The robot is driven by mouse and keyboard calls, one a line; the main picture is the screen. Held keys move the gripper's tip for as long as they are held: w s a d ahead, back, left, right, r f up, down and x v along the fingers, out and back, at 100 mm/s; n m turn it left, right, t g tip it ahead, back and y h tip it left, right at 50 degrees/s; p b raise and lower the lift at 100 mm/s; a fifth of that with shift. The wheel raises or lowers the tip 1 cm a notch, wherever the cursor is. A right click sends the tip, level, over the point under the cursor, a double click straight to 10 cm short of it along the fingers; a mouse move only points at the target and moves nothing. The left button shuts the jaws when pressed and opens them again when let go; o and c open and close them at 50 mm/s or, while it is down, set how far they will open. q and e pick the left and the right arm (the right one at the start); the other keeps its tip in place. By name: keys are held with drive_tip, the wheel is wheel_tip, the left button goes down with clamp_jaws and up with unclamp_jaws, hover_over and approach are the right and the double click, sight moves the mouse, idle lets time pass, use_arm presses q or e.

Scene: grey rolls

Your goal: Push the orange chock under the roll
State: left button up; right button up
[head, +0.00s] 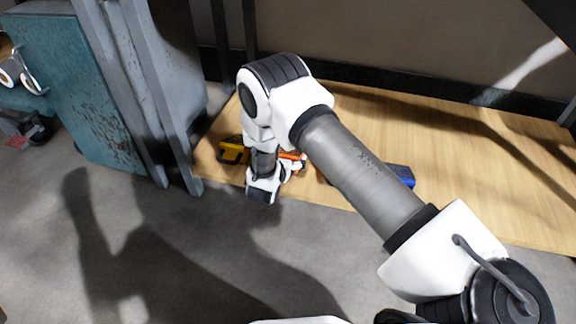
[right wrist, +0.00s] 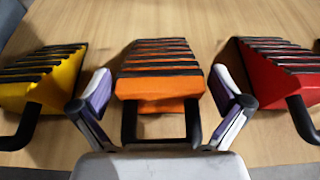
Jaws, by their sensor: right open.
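The orange chock (right wrist: 160,75) is a wedge with black ribs on its sloping top and a black loop handle on its near side. It rests on the wooden board, and part of it shows beside my wrist in the head view (head: 296,156). My right gripper (right wrist: 160,88) is open, with one finger at each side of the chock's near end. Small gaps seem to remain between the fingers and the chock. In the head view my right arm comes in from the right and hides much of the chock. I cannot make out a roll. My left gripper is not in view.
A yellow chock (right wrist: 45,75) lies left of the orange one and a red chock (right wrist: 280,75) right of it. A blue object (head: 402,173) shows past my arm. The wooden board (head: 500,190) is largely bare at right. Grey posts and a teal panel (head: 75,85) stand left.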

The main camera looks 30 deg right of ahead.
drive_tip(key=shift+w+d+f, duration=0.45)
drive_tip(key=shift+d+f, duration=0.05)
drive_tip(key=shift+w+d+r, duration=0.1)
drive_tip(key=shift+r, duration=0.15)
drive_tip(key=shift+c, duration=0.4)
drive_tip(key=c, duration=1.3)
drive_tip(key=shift+c, duration=0.2)
